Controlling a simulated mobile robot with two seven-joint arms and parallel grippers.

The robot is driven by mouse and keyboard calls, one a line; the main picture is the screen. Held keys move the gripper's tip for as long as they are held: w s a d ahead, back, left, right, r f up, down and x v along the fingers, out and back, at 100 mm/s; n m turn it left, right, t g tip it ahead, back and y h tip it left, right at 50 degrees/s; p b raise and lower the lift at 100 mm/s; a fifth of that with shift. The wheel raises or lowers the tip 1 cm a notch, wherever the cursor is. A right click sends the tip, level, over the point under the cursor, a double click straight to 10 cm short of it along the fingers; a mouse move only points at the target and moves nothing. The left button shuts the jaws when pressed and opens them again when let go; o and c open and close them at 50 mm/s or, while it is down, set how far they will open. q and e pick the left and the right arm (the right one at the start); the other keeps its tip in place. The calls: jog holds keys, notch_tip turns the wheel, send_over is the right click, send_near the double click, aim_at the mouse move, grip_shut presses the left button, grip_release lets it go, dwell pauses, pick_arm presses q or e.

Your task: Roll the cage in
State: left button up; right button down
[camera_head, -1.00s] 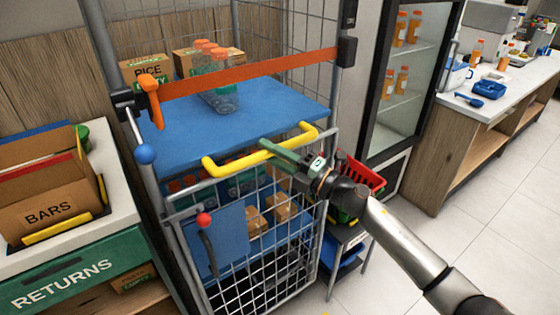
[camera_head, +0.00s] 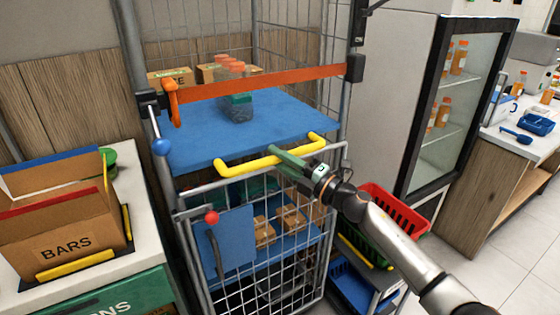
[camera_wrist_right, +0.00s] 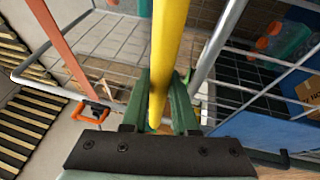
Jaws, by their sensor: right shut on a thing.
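The roll cage (camera_head: 232,235) stands upright against the back wall, between the left counter and the fridge. It has wire-mesh sides, a blue upper shelf (camera_head: 190,140), an orange strap (camera_head: 260,83) across its front and a yellow handle bar (camera_head: 250,163). My right gripper (camera_head: 287,158) is shut on the right part of this handle. In the right wrist view, the handle (camera_wrist_right: 167,50) runs between the green fingers of my right gripper (camera_wrist_right: 163,100). My left gripper is not in view. The floor under the cage is hidden.
A counter with a BARS box (camera_head: 65,243) stands close on the cage's left. Bottles (camera_head: 237,95) and cartons stand on the upper shelf. Floor is clear at lower right.

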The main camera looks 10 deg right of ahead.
jog(key=shift+w, duration=0.25)
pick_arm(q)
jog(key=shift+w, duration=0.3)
pick_arm(e)
jog(key=shift+r, duration=0.15)
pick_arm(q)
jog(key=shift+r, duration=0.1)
pick_arm(e)
jog(key=shift+w+r, duration=0.1)
jog(key=c, duration=1.1)
grip_release()
jog(key=shift+o, duration=1)
jog(key=shift+w+a, duration=0.1)
jog(key=shift+w, duration=0.05)
jog(key=shift+o, duration=1.1)
jog(key=shift+f, duration=0.2)
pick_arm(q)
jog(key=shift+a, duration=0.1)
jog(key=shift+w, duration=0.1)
pick_arm(e)
jog(key=shift+f, duration=0.1)
